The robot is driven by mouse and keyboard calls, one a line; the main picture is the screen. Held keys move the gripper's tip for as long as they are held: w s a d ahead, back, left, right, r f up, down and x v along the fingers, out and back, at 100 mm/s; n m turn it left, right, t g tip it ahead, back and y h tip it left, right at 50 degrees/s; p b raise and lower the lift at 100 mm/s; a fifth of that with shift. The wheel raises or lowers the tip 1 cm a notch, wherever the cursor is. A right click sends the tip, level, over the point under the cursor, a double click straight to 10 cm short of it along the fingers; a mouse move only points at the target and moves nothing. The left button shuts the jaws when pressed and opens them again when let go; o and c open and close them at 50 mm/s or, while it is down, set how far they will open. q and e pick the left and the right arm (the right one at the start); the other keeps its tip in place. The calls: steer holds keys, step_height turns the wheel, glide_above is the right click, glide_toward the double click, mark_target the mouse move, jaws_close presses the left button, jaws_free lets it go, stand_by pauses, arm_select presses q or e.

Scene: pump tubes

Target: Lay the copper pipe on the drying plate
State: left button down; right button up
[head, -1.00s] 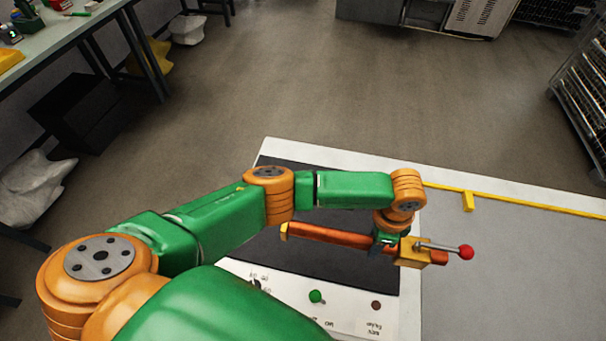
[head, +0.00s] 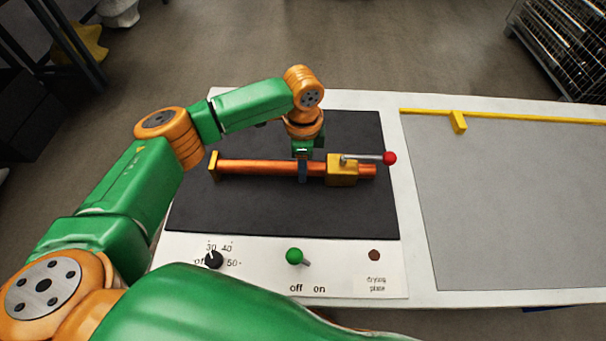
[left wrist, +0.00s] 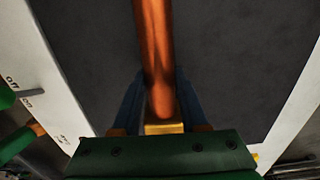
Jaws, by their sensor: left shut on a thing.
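The copper pipe (head: 255,167) lies level, left to right, over the black drying plate (head: 285,215) in the head view. It has a yellow flange at its left end and a yellow block (head: 341,170) near its right end, with a grey lever and red ball. My left gripper (head: 303,172) is shut around the pipe, left of the block. In the left wrist view the pipe (left wrist: 157,50) runs up between the blue fingers (left wrist: 155,105) above the dark plate. I cannot tell whether the pipe touches the plate. My right gripper is not in view.
The plate's front panel has a black dial (head: 214,260), a green-knobbed switch (head: 295,257) and a brown round spot (head: 374,255). A grey surface (head: 510,200) with a yellow rail (head: 500,115) lies to the right. A wire rack (head: 565,45) stands at back right.

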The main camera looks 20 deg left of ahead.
arm_select(q)
steer(key=shift+r+p, duration=0.15)
steer(key=shift+p, duration=0.2)
steer(key=shift+c, duration=2.2)
jaws_free()
step_height(320, 180, up, 12)
steer(key=shift+r, duration=0.1)
